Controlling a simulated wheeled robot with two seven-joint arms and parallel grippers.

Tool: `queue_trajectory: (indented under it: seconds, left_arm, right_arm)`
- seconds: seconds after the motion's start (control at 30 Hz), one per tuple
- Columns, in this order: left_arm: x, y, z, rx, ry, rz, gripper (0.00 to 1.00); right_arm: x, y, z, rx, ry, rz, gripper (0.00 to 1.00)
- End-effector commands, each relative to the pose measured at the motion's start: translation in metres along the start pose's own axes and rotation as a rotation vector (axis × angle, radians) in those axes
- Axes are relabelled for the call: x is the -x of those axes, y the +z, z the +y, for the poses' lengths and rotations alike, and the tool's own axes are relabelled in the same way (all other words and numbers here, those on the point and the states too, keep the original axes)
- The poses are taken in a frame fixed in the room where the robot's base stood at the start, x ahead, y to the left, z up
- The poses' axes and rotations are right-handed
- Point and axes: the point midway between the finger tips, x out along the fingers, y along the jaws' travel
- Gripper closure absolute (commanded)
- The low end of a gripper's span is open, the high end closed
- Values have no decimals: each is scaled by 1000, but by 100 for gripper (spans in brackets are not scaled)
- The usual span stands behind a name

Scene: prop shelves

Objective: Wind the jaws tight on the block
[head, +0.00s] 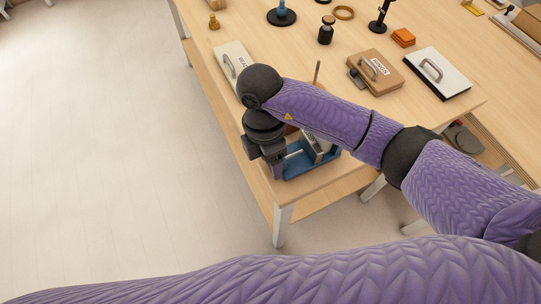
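A blue vise (297,168) stands near the front corner of the wooden table, partly hidden behind my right arm and gripper. Grey metal parts of it (322,150) show under my forearm. My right gripper (276,168) points down at the left end of the vise, close beside it. Its fingertips are small and dark here, so I cannot tell whether they touch the vise or are open or shut. The block between the jaws cannot be made out clearly. My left gripper is out of view.
A pale board with a handle (233,58) lies behind my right wrist. A brown labelled case (376,72), a white board with a handle (437,73) and an orange block (403,37) lie farther right. A dark bottle (326,32) stands behind. Open floor lies left of the table.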

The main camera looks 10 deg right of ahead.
Motion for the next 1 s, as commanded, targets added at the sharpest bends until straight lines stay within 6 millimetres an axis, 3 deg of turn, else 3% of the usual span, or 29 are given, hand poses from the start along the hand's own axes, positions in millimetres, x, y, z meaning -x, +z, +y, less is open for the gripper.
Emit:
queue_trajectory:
  seconds: [0.03,0.2,0.23,0.57,1.0]
  left_arm:
    - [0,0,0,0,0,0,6]
    - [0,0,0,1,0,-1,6]
    - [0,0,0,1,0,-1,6]
    - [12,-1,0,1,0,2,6]
    - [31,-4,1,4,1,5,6]
  right_arm:
    - [0,0,0,0,0,0,61]
    - [0,0,0,0,0,0,97]
    - [0,0,0,0,0,0,99]
    - [3,0,-2,3,74,0,99]
    - [0,0,-6,2,391,2,99]
